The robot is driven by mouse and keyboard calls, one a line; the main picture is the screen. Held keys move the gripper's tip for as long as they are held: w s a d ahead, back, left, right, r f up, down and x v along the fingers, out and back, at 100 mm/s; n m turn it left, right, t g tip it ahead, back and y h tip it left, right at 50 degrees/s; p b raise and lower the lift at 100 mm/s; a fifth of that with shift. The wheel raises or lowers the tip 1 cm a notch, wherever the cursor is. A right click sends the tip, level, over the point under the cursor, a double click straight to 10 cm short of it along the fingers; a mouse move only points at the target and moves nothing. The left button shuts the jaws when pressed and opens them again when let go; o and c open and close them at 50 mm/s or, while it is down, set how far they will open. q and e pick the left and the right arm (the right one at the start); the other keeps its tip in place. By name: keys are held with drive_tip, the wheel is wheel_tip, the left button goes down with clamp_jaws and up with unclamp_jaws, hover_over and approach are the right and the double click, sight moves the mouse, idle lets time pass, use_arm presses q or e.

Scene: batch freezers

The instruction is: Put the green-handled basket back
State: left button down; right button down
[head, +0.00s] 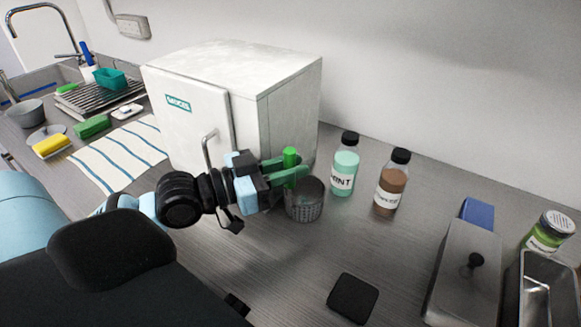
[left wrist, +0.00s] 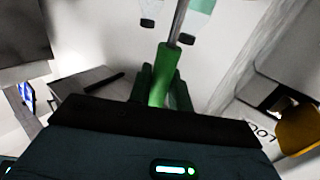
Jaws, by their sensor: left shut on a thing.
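The green-handled basket is a small grey mesh cup (head: 305,203) in the head view, in front of the white freezer's right front corner. Its upright green handle (head: 290,155) also shows in the left wrist view (left wrist: 162,72). My left gripper (head: 291,173) is shut on the handle, with green fingers on both sides of it; the fingers also show in the left wrist view (left wrist: 162,88). I cannot tell whether the basket touches the counter. The white freezer (head: 290,108) has its front door (head: 195,120) closed. My right gripper is not in view.
A mint bottle (head: 345,166) and a brown bottle (head: 391,184) stand right of the basket. A black square pad (head: 353,297) lies near the front. A lidded metal container (head: 465,270) and a green-labelled jar (head: 547,232) are at right. A striped cloth (head: 118,157) lies left.

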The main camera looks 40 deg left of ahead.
use_arm(q)
drive_tip(key=shift+f, duration=0.1)
drive_tip(key=c, duration=1.3)
unclamp_jaws()
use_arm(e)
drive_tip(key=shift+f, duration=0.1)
use_arm(q)
drive_tip(key=shift+r, duration=0.25)
drive_tip(key=v, duration=1.1)
drive_tip(key=shift+s+a+p, duration=0.2)
drive_tip(key=shift+s+p, duration=0.1)
drive_tip(key=shift+s, duration=0.05)
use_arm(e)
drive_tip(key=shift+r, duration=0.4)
